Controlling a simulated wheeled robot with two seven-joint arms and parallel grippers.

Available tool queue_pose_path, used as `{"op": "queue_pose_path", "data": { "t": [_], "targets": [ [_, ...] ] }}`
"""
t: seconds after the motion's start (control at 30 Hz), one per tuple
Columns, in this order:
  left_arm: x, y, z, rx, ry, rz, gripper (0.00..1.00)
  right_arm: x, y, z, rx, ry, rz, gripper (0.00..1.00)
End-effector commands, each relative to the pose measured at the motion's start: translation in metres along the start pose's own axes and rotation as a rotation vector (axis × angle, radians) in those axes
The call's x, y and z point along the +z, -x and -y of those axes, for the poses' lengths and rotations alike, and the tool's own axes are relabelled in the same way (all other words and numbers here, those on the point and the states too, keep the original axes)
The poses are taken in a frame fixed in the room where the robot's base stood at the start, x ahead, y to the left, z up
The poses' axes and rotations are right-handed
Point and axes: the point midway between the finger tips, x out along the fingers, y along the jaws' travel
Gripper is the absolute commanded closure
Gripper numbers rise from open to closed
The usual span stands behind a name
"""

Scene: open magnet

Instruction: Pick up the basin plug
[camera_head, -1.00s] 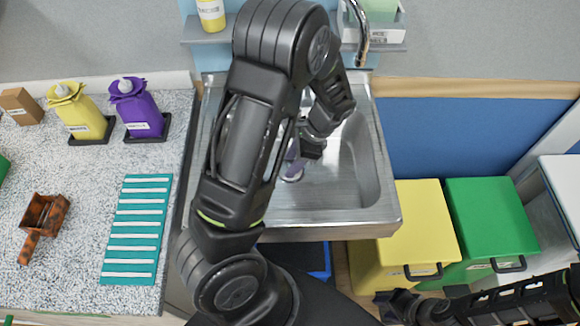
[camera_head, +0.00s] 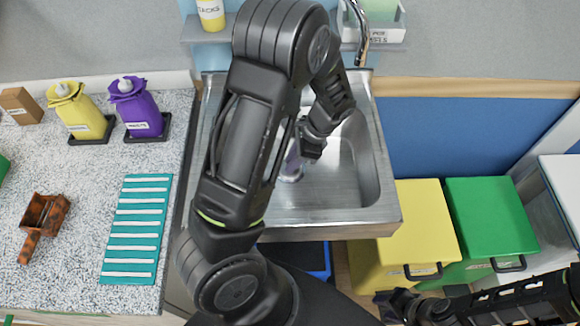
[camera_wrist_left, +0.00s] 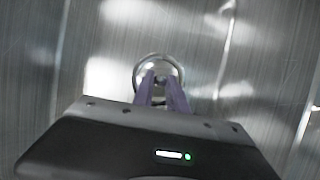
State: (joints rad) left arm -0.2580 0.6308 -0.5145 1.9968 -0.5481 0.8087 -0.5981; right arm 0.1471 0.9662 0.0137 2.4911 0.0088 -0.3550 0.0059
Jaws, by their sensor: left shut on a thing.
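The basin plug (camera_wrist_left: 158,68) is small, round and pale, between purple fingertips in the left wrist view, with a metal ring around it. My left gripper (camera_wrist_left: 160,84) is shut on it, low in the steel sink. In the head view the left gripper (camera_head: 292,166) points down into the basin, partly behind my own arm. A round metal drain area (camera_head: 290,178) shows just below its fingers. I cannot tell whether the plug is clear of the drain. My right gripper (camera_head: 384,304) is at the lower right, away from the sink; its jaw opening is unclear.
The steel sink (camera_head: 391,214) has raised walls, and a curved tap (camera_head: 362,38) stands at its back. Yellow (camera_head: 420,225) and green bins (camera_head: 490,222) stand at right.

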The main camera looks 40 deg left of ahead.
Motion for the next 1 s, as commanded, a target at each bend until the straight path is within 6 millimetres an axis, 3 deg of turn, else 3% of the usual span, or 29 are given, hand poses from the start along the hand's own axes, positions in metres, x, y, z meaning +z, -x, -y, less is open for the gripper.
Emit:
{"op": "queue_pose_path", "data": {
  "t": [0.57,1.0],
  "targets": [
    [0.002,0.006,0.001,-0.002,0.001,-0.002,1.00,0.000,-0.001,0.000,0.000,0.000,0.000,0.64],
    [0.030,0.075,0.001,-0.003,0.001,-0.005,1.00,-0.001,-0.008,-0.002,-0.003,0.002,-0.003,0.64]
  ]
}}
